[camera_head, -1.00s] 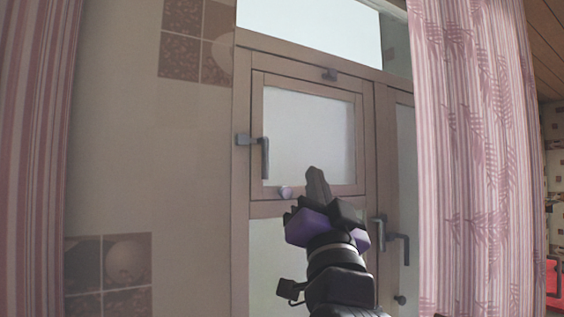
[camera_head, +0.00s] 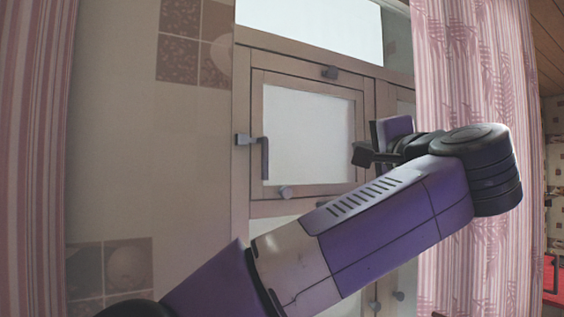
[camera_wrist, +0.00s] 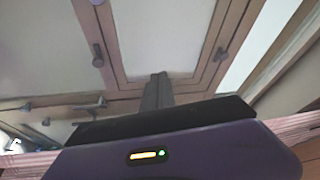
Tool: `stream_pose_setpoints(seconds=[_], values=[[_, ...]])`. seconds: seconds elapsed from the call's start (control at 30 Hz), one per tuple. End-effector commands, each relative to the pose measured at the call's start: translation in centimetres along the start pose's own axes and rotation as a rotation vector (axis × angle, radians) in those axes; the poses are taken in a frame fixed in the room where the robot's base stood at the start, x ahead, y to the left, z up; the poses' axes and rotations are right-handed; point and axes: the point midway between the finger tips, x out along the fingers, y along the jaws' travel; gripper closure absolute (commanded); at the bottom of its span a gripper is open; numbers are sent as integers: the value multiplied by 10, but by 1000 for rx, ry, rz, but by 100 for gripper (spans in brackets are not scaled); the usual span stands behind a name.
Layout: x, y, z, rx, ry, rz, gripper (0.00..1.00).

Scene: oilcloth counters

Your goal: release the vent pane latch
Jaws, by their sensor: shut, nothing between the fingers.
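The vent pane (camera_head: 308,135) is a frosted pane in a brown wooden frame, and looks closed. Small knobs sit on the frame above (camera_head: 330,72) and below (camera_head: 286,192) the pane. In the wrist view, turned sideways, the gripper (camera_wrist: 158,90) is shut and empty in front of the pane (camera_wrist: 165,35). The latch handle is not clearly seen there.
A pink patterned curtain (camera_head: 455,60) hangs right of the window, behind my arm; another (camera_head: 35,120) hangs at the far left. Wall (camera_head: 125,190) lies left of the frame. My arm covers much of the lower window.

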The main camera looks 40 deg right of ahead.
Motion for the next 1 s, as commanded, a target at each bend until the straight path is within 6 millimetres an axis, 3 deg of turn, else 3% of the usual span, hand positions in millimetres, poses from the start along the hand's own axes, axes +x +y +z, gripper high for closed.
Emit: stream_pose_setpoints(seconds=[0.17,0.4,1.0], values=[[-8,2,30,171,-223,55,100],[-20,9,64,241,-393,109,100],[-18,8,68,239,-405,113,100]])
